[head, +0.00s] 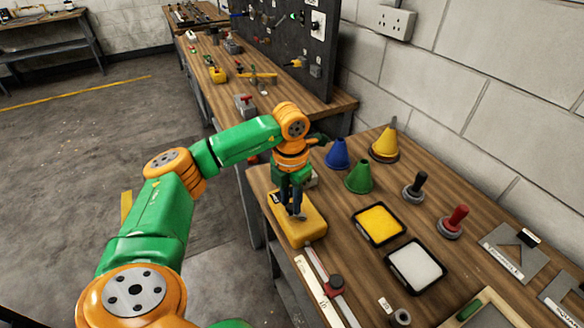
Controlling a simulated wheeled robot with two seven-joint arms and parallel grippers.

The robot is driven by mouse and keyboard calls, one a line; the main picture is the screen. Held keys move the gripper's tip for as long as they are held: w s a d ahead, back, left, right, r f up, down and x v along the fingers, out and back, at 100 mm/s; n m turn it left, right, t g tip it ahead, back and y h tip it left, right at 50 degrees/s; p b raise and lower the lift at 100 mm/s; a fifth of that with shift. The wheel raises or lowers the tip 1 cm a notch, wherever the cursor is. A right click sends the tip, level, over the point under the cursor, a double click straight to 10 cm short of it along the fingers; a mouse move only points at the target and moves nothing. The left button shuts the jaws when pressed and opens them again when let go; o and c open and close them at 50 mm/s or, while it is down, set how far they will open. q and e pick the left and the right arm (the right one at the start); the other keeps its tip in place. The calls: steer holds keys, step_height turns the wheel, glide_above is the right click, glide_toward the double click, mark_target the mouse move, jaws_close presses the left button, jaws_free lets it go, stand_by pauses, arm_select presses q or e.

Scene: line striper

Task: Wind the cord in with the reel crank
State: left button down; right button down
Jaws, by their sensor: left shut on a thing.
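A yellow reel box (305,228) sits near the left edge of the wooden bench. My left gripper (297,208) points straight down over its top. It is shut on the small crank there, mostly hidden by the fingers. A pale strip (317,268) runs from the near end of the box toward the front, with a dark red block (335,284) on it. I cannot tell the cord apart from this strip. My right gripper is not in view.
Blue (338,154), green (359,178) and yellow (384,145) cones stand behind the box. A yellow tray (357,212) and a white tray (394,275) lie to its right. Black (414,187) and red-handled (453,222) pieces stand further right, before the block wall.

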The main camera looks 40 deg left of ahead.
mark_target(291, 209)
arm_select(q)
steer(key=shift+s+d+n, duration=0.2)
steer(key=shift+s+n, duration=0.05)
steer(key=shift+n, duration=0.95)
steer(key=c, duration=0.6)
jaws_free()
step_height(291, 209, up, 7)
steer(key=shift+r+b, duration=0.1)
steer(key=shift+b, duration=0.3)
